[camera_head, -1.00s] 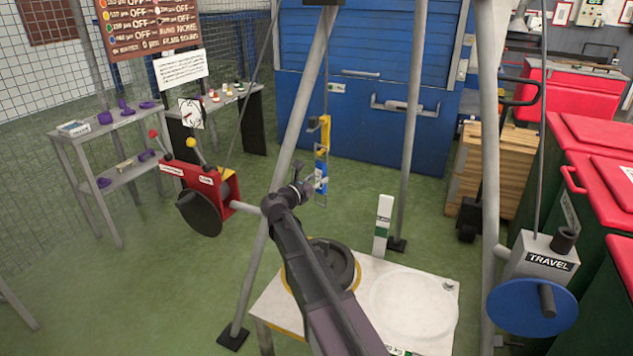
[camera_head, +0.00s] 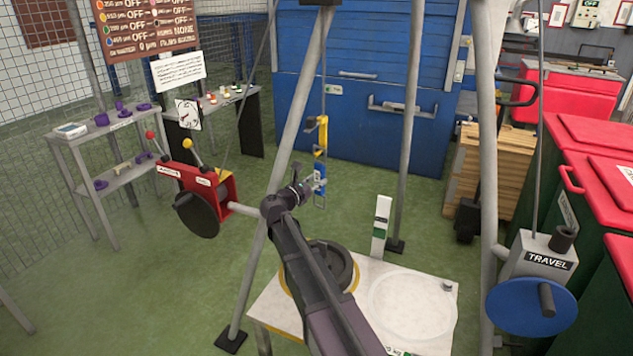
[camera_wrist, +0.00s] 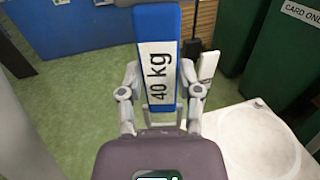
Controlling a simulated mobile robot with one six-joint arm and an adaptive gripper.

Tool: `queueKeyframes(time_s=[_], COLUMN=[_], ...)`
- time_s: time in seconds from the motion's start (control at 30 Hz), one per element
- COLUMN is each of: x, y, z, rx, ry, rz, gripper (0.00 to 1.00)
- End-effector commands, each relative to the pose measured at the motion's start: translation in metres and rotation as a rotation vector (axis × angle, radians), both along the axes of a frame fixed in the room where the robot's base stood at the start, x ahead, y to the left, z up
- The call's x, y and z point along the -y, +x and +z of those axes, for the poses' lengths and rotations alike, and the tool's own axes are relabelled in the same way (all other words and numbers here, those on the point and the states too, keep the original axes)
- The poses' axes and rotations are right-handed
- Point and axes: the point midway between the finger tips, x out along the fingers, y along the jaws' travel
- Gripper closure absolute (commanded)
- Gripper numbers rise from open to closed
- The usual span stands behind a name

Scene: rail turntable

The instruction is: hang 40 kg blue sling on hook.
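The blue sling (camera_head: 320,174) is an upright blue strip with a white label and a thin wire frame at its lower end. In the wrist view the label on the blue sling (camera_wrist: 160,72) reads 40 kg. My gripper (camera_head: 315,184) reaches it from the lower left, and in the wrist view the fingers of my gripper (camera_wrist: 159,85) press on both side edges of it. A yellow hook (camera_head: 322,135) hangs on a cable right above the sling. Their ends look very close; I cannot tell whether they are linked. The hook is out of the wrist view.
Tripod legs (camera_head: 406,140) stand around the hook. Below is a white table (camera_head: 415,300) with a black ring (camera_head: 345,262) and an upright white post (camera_head: 381,225). A red lever box (camera_head: 205,185) is left, a TRAVEL crank (camera_head: 535,300) right. Green floor lies open beyond.

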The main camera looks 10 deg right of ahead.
Motion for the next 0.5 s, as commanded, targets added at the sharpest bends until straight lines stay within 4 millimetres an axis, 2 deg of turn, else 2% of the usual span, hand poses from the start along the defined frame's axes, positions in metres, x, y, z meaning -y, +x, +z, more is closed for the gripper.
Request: queueKeyframes(time_s=[0.03, 0.13, 0.17, 0.5], x=[-0.0001, -0.0001, -0.0001, -0.0001], y=[-0.0001, -0.0001, -0.0001, -0.0001], z=[0.0002, 0.0002, 0.0002, -0.0002], rx=[0.001, 0.001, 0.001, -0.001], ry=[-0.001, -0.001, -0.001, 0.001], rz=[0.000, 0.000, 0.000, 0.000], gripper=[0.49, 0.19, 0.15, 0.15])
